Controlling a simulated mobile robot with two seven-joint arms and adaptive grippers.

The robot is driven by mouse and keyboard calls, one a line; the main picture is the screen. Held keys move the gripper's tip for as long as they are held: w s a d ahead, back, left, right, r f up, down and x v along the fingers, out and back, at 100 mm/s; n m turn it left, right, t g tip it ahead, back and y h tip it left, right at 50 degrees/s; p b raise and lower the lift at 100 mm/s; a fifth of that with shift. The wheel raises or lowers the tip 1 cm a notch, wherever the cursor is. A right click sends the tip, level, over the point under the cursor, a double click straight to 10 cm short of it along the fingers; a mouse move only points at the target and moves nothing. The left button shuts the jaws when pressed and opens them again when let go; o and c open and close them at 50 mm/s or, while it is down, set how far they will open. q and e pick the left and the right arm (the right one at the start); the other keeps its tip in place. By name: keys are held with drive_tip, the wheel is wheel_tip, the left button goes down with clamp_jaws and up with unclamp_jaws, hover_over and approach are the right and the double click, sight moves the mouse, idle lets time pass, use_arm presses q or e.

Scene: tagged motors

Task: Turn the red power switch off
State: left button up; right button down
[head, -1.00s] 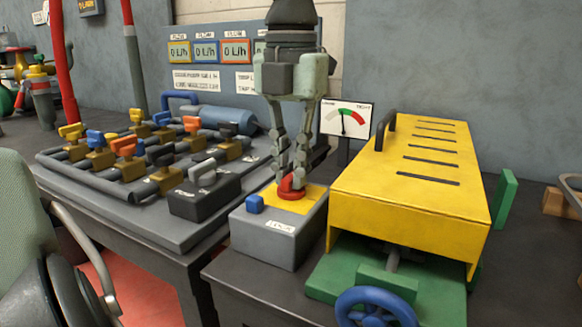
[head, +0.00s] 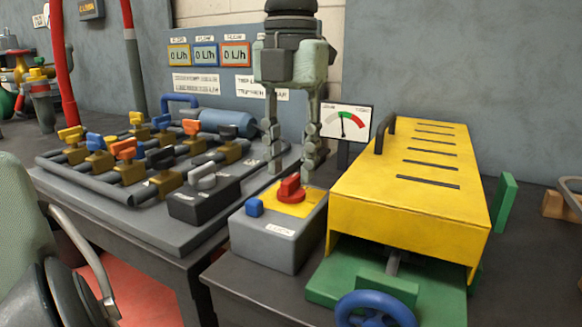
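The red power switch (head: 291,190) is a rotary knob with a raised grip bar. It sits on a yellow plate on top of a grey box (head: 275,247), in the middle of the head view. A small blue button (head: 254,207) is on the same box, left of the knob. My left gripper (head: 292,167) points straight down just above the knob. Its two fingers are spread apart, with nothing between them, and seem clear of the knob. My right gripper is not in view.
A yellow slotted cover (head: 408,180) with a black handle stands close on the right, above a blue handwheel (head: 374,308). A dial gauge (head: 346,122) stands behind. On the left are a dark box (head: 203,201) and a valve manifold with several coloured handles.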

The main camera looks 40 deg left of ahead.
sight(291, 178)
use_arm(q)
wheel_tip(291, 178, up, 10)
drive_tip(key=shift+r, duration=0.15)
idle(0.7)
